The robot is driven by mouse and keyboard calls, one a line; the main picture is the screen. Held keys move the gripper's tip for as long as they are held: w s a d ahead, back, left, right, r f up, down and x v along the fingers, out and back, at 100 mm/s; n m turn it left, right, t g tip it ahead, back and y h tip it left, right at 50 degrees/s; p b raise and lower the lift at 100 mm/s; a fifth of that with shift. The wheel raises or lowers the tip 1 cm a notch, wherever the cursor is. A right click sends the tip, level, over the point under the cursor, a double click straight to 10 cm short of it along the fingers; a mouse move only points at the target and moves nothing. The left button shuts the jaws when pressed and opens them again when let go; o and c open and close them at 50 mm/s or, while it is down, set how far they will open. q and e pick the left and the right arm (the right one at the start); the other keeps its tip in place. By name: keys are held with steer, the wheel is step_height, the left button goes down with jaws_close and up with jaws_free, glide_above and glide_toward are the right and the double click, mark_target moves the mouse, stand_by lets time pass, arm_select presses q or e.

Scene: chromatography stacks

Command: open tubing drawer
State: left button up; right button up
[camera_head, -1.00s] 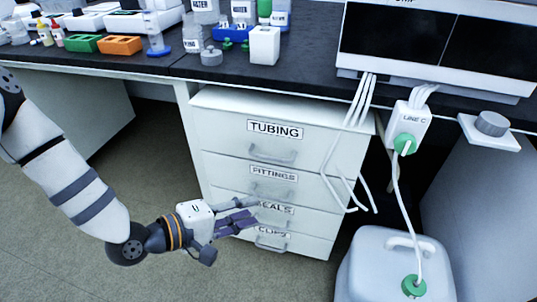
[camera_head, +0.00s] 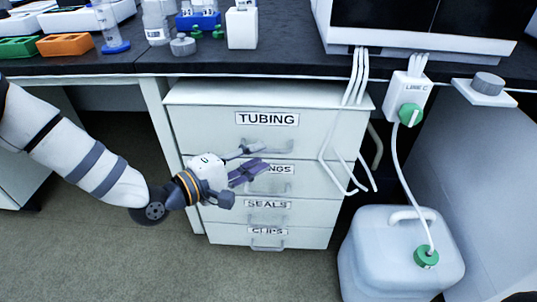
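The tubing drawer (camera_head: 215,122) is the top drawer of a white cabinet under the bench and is shut, its front flush with the cabinet. Its label reads TUBING. Its grey handle (camera_head: 282,149) sits below the label and is partly hidden by my gripper. My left gripper (camera_head: 262,158) is in front of the lower part of this drawer and the top of the fittings drawer (camera_head: 305,172). Its fingers are apart, one above the other, with nothing seen between them. The upper fingertip overlaps the handle; I cannot tell whether they touch. My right gripper is not in view.
The seals drawer (camera_head: 220,214) and clips drawer (camera_head: 220,234) below are shut. White tubes (camera_head: 327,150) hang by the cabinet's right side, overlapping the drawer fronts' right edge. A white jug (camera_head: 375,250) stands on the floor at right. The floor left of the cabinet is clear.

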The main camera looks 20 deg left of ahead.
mark_target(268, 151)
arm_select(q)
steer(key=x, duration=0.4)
steer(key=shift+b, duration=0.35)
jaws_close()
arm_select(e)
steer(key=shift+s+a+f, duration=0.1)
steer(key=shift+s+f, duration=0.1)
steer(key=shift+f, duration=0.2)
arm_select(q)
steer(key=shift+d, duration=0.1)
